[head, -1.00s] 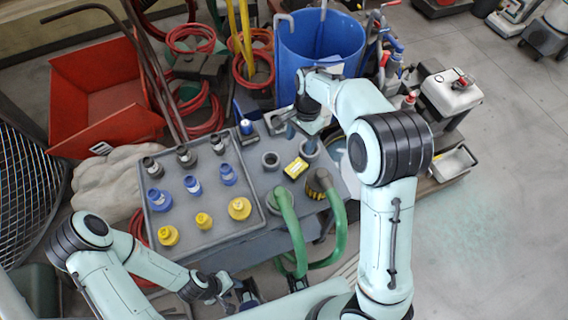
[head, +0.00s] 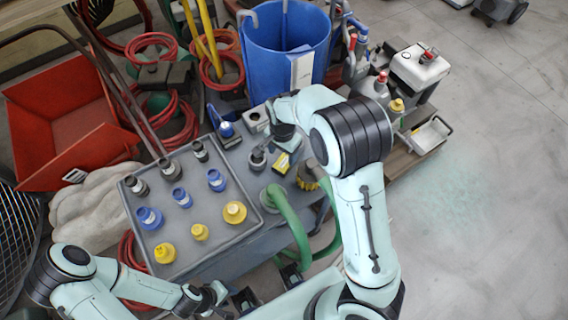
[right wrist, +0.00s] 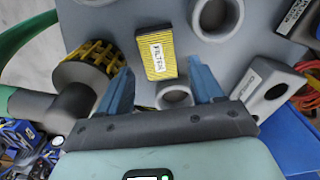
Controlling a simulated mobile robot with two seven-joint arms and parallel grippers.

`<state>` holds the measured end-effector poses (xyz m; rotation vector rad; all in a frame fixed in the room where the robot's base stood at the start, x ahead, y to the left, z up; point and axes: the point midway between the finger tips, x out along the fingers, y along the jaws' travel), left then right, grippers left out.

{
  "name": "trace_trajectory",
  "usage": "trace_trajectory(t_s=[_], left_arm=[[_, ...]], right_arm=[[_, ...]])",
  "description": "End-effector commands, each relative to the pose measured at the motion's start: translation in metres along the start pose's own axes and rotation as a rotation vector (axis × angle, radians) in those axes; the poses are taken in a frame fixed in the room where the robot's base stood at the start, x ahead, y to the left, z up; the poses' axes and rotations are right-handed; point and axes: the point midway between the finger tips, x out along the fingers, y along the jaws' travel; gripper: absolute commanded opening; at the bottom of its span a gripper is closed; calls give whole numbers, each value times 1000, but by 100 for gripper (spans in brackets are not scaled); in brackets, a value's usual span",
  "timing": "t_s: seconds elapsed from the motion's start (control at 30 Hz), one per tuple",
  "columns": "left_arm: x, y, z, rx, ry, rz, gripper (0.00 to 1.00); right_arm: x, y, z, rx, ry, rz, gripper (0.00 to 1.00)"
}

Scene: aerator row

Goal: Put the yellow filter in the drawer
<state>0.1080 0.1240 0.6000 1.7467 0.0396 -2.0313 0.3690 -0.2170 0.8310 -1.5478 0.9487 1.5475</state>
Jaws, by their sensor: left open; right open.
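The yellow filter, a small yellow box labelled FILTER (right wrist: 156,56), lies on the grey bench top and is partly visible in the head view (head: 281,164). In the right wrist view it lies between and just beyond the tips of my right gripper (right wrist: 160,78). This gripper is open and empty above the bench; in the head view (head: 275,143) its arm partly covers it. My left gripper (head: 218,294) is low at the front of the bench, away from the filter; it is small and partly hidden. I cannot make out the drawer.
A ribbed yellow-black cylinder (right wrist: 88,68) and grey rings (right wrist: 217,16) stand close to the filter. A grey tray (head: 218,232) holds several dark, blue and yellow fittings. Green hoses (head: 292,222) hang over the front; a blue bin (head: 262,55) stands behind.

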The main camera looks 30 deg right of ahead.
Motion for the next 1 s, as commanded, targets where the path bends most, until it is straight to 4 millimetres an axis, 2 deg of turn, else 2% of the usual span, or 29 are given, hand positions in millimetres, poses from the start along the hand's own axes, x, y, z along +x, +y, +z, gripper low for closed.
trace_trajectory(t_s=[0.3, 0.43, 0.63, 0.67, 0.7, 0.77, 0.87, 1.0], left_arm=[[6, -3, 1, -1, -3, -1, 43], [7, -3, 2, -1, -3, -1, 43], [6, -3, 2, -1, -3, -1, 43], [6, -3, 2, -1, -3, -1, 43], [6, -3, 2, -1, -3, -1, 43], [6, -3, 2, -1, -3, -1, 43], [6, -3, 2, -1, -3, -1, 43], [6, -3, 2, -1, -3, -1, 43]], right_arm=[[44, 4, -4, 2, -1, 2, 66], [51, 3, -4, 1, 1, 0, 66], [51, 3, -4, 1, 1, -1, 66], [51, 3, -4, 1, 1, -1, 59], [50, 3, -4, 1, 1, -1, 46], [50, 3, -4, 1, 0, -1, 27], [50, 3, -4, 1, 0, -1, 18], [50, 3, -4, 1, 0, -1, 18]])
